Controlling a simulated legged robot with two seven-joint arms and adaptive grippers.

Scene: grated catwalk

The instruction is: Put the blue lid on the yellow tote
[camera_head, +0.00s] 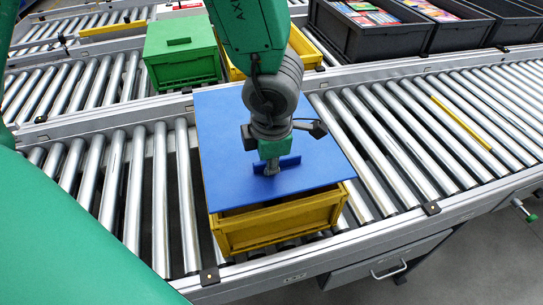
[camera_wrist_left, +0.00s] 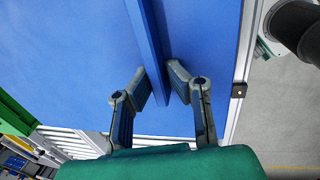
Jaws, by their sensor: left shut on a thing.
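The blue lid (camera_head: 228,150) is a flat sheet with a raised ridge handle across its middle. The yellow tote (camera_head: 282,222) stands on the near roller conveyor, under the lid. The lid covers most of the tote's top and looks turned relative to it, reaching past its far left side; the tote's near wall and rim show below the lid's edge. I cannot tell whether the lid touches the rim all round. My left gripper (camera_head: 272,168) points down and is shut on the lid's ridge. In the left wrist view, its fingers (camera_wrist_left: 160,88) pinch the ridge (camera_wrist_left: 150,50). My right gripper is not in view.
A green-lidded tote (camera_head: 181,48) stands on the back conveyor at left. Another yellow tote (camera_head: 305,48) is behind my arm. Dark grey bins (camera_head: 375,38) with packets stand at the back right. Bare rollers lie left and right of the near tote.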

